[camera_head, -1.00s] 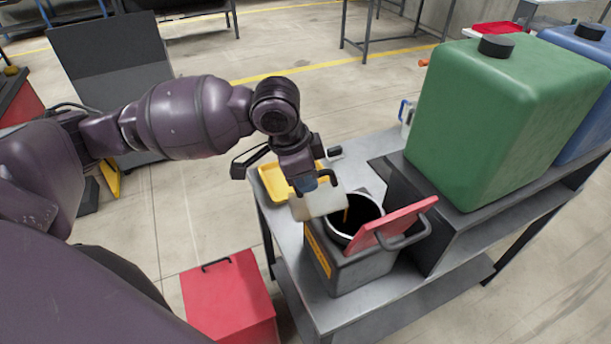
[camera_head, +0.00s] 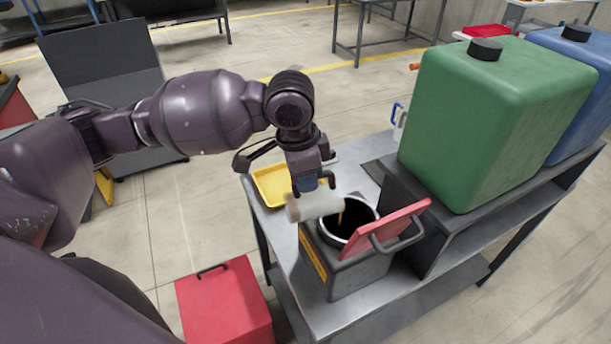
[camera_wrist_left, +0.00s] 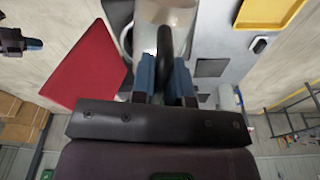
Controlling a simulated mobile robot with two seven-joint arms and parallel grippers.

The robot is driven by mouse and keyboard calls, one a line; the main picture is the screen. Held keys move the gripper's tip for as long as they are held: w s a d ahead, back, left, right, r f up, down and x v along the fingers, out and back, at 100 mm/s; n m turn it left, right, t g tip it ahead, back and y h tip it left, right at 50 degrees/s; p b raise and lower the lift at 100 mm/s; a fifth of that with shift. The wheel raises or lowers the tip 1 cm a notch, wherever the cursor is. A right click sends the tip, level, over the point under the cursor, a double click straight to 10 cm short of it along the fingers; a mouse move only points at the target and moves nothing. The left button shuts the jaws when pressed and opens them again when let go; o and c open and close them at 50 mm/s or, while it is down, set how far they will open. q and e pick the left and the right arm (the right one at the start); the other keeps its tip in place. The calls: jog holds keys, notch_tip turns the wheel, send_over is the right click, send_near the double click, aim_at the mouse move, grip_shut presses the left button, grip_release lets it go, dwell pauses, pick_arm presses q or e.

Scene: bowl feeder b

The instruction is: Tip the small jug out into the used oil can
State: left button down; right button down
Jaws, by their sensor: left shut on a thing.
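My left gripper (camera_head: 316,181) is shut on the small jug (camera_head: 312,206), a pale, translucent vessel. The jug lies tipped on its side, its mouth end over the round opening (camera_head: 352,218) of the used oil can (camera_head: 345,272). A short amber stream shows at the jug's mouth, above the dark opening. The can is grey with an orange label, and its red lid (camera_head: 388,228) stands open at the right. In the left wrist view the blue fingers (camera_wrist_left: 162,78) close around the dark handle (camera_wrist_left: 164,45) of the jug (camera_wrist_left: 168,14). My right gripper is not in view.
A yellow tray (camera_head: 268,188) lies on the grey metal table (camera_head: 345,317) behind the jug. A large green canister (camera_head: 490,130) and a blue one (camera_head: 586,110) stand on a raised shelf at right. A red box (camera_head: 226,315) sits on the floor at left.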

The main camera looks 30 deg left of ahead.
pick_arm(q)
jog(key=shift+r, duration=0.1)
dwell(0.3)
jog(key=shift+w+d+r+g+y, duration=0.35)
jog(key=shift+w+d+g+y, duration=0.05)
jog(key=shift+d+y, duration=0.1)
jog(key=shift+w+d+r, duration=0.1)
dwell(0.8)
jog(key=shift+d, duration=0.1)
jog(key=shift+w+d+r+g+y, duration=0.3)
jog(key=shift+w+d+g+y, duration=0.15)
jog(key=shift+y, duration=0.25)
jog(key=shift+d, duration=0.1)
dwell(0.5)
jog(key=shift+w+d+r+g+y, duration=0.3)
jog(key=shift+w+d+g+y, duration=0.15)
jog(key=shift+d+g+y, duration=0.15)
dwell(2.5)
dwell(0.3)
